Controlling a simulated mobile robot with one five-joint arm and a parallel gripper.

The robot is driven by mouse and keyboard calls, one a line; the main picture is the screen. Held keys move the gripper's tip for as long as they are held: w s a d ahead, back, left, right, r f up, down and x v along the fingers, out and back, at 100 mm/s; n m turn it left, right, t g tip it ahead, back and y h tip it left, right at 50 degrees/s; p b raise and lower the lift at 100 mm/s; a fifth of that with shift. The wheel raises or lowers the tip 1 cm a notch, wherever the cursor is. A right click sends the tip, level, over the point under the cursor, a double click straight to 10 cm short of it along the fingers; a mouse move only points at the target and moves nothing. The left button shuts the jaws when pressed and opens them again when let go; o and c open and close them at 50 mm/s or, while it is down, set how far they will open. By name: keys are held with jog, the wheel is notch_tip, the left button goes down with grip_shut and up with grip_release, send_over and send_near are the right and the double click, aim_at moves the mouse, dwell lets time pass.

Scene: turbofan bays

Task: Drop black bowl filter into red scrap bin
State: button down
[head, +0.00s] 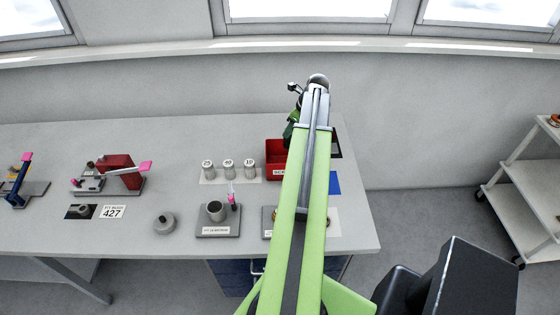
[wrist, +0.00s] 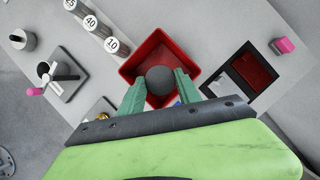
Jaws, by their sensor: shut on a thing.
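The red scrap bin (head: 275,158) stands near the right end of the table, partly hidden behind my arm in the head view. In the wrist view the red scrap bin (wrist: 136,66) lies under my gripper, open side up. My gripper (wrist: 160,86) has its two green fingers shut on the black bowl filter (wrist: 160,80), a dark round piece. The filter appears over the bin opening; its height above the bin cannot be told. In the head view my gripper is mostly hidden behind the arm's end.
Several numbered canisters (head: 229,169) stand left of the bin. A grey fixture with a cup (head: 216,211) is nearer the front edge. A tray with dark and red compartments (wrist: 253,70) lies beside the bin. A shelf cart (head: 530,190) stands off to the right.

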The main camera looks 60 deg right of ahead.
aim_at(289, 139)
jog(key=f+b, duration=0.1)
jog(key=f, duration=0.1)
jog(key=f+b, duration=0.4)
jog(key=shift+w, duration=0.25)
jog(key=shift+r, duration=0.1)
jog(key=c, duration=0.7)
grip_release()
jog(key=shift+c, duration=0.2)
jog(key=p+v, duration=1.5)
jog(key=v, duration=0.2)
jog(key=shift+r+p, duration=0.25)
jog(key=shift+p, duration=0.1)
jog(key=shift+s, duration=0.1)
